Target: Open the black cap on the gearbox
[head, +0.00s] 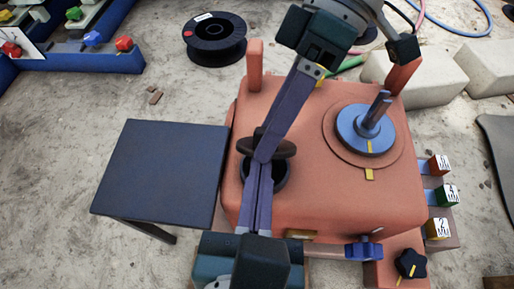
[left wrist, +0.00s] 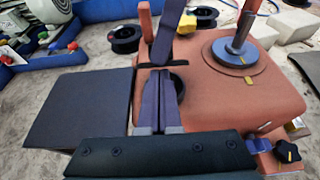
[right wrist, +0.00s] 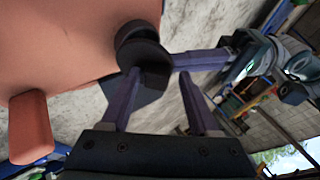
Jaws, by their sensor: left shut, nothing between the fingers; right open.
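The orange gearbox (head: 310,203) carries a dark round cap (head: 284,148), which stands tilted up beside a dark ringed opening (head: 281,176) at its left side. The cap shows closer in the right wrist view (right wrist: 145,52). My left gripper (head: 262,168) reaches up from below over the opening, shut and empty, with its fingertips at the cap; contact is unclear. My right gripper (right wrist: 160,74) comes from the far side, open, with its fingertips near the cap. The fingers hide part of the cap and opening in the head and left wrist views.
A dark square table (head: 160,172) stands left of the gearbox. A blue disc with an upright shaft (head: 368,130) is on the gearbox's right. A blue knob (head: 370,250) and a black knob (head: 411,264) sit at the front. An orange post (head: 255,65) rises at the back left.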

